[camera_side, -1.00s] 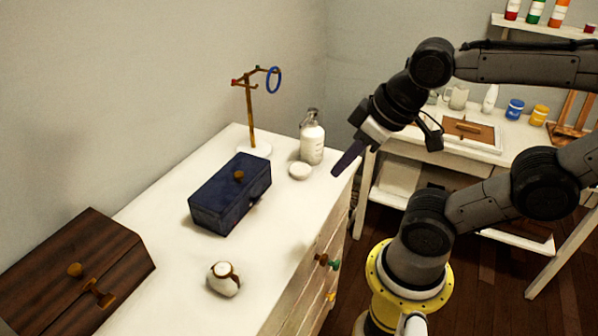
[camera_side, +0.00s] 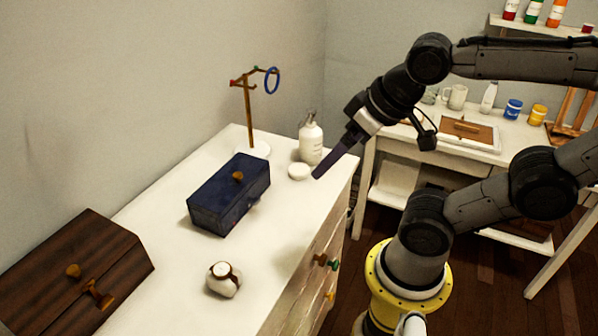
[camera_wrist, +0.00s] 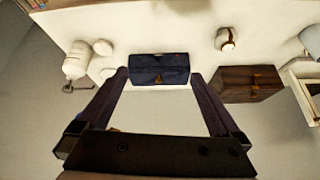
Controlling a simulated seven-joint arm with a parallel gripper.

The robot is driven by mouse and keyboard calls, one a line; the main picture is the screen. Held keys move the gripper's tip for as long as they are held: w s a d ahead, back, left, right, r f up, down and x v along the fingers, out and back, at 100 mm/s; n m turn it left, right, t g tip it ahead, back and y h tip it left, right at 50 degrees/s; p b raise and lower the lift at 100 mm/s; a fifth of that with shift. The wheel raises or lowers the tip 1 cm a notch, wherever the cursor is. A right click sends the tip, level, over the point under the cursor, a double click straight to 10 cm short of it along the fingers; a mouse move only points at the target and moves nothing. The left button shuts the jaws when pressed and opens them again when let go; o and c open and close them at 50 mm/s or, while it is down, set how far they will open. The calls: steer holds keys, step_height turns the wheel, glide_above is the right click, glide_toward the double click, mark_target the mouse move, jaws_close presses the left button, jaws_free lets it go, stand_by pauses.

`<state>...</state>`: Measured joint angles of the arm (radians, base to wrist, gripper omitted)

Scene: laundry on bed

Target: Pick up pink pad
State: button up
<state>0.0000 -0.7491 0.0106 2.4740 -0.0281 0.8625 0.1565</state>
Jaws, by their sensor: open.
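I cannot make out a pink pad in either view. My gripper (camera_side: 320,174) is above the far right end of the white dresser top, close to a small round white container (camera_side: 299,172) and a white pump bottle (camera_side: 311,140). In the wrist view my gripper (camera_wrist: 160,74) has its two dark fingers spread wide with nothing held between them. Beyond the fingertips a dark blue box (camera_wrist: 150,66) shows in the gap. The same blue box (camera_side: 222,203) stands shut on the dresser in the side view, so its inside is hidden.
A wooden stand (camera_side: 250,108) with a blue ring (camera_side: 272,80) rises at the back. A brown wooden box (camera_side: 75,262) and a small white-and-brown jar (camera_side: 223,280) are nearer. The white dresser top (camera_side: 275,225) is clear between them. A side table (camera_side: 425,148) stands right.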

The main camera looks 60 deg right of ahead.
steer(key=w+d+m+h, duration=0.1)
steer(key=w+d+m, duration=0.25)
steer(key=w, duration=0.25)
steer(key=m+g+h, duration=0.2)
steer(key=m+g, duration=0.1)
steer(key=m, duration=0.2)
glide_above(300, 170)
steer(key=s+a, duration=0.2)
steer(key=a, duration=0.1)
steer(key=f, duration=1.6)
steer(key=shift+w+d+f, duration=0.15)
steer(key=shift+w+d, duration=0.1)
steer(key=x, duration=0.4)
steer(key=shift+s+d, duration=0.1)
steer(key=shift+d, duration=0.3)
steer(key=shift+w+d+f, duration=0.15)
steer(key=shift+w+f, duration=0.1)
steer(key=shift+f, duration=0.2)
steer(key=shift+c, duration=0.3)
